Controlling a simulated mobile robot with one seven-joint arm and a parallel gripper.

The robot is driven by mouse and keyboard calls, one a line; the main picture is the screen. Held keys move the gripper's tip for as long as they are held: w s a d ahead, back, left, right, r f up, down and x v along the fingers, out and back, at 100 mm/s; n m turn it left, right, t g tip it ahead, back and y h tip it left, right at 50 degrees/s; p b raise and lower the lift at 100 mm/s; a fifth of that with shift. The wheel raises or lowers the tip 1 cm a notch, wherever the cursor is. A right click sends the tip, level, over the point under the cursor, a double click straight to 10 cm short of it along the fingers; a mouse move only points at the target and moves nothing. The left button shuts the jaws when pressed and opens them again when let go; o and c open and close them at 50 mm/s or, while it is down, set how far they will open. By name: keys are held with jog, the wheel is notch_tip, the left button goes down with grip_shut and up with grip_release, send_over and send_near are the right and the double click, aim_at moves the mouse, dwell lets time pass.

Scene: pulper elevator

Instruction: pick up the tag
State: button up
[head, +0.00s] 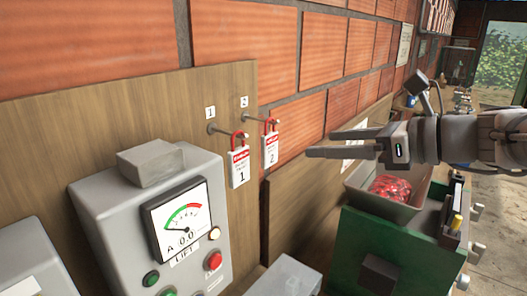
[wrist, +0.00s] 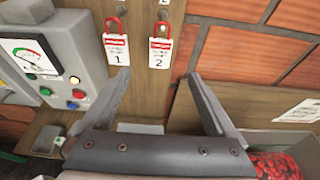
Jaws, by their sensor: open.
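Two white tags with red headers and red shackles hang from pegs on a wooden board. Tag 1 (head: 240,167) hangs on the left peg and tag 2 (head: 271,148) on the right peg. In the wrist view, tag 1 (wrist: 117,50) and tag 2 (wrist: 160,53) show ahead, above the space between the fingers. My gripper (head: 320,143) is open and empty, to the right of tag 2 in the head view. Its two fingers (wrist: 160,88) point toward the board, and neither appears to touch a tag.
A grey control box (head: 125,203) with a gauge, buttons and a lift label stands left of the tags. A grey hopper (head: 415,200) with red fruit sits on a green machine (head: 345,235) at right. A brick wall (head: 240,40) rises behind.

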aim_at(272, 148)
jog(key=b+x, duration=0.4)
jog(key=x, duration=0.7)
jog(key=shift+d+f, duration=0.1)
jog(key=shift+f, duration=0.1)
jog(key=shift+w+a, duration=0.4)
jog(key=shift+a, duration=0.05)
jog(key=b+x, duration=0.1)
jog(key=x, duration=0.1)
jog(key=b+x, duration=0.1)
jog(key=x, duration=0.1)
jog(key=shift+f, duration=0.35)
jog(key=shift+w+a, duration=0.3)
jog(key=shift+a, duration=0.1)
jog(key=c, duration=1.4)
jog(key=shift+r, duration=0.1)
jog(key=shift+c, duration=0.2)
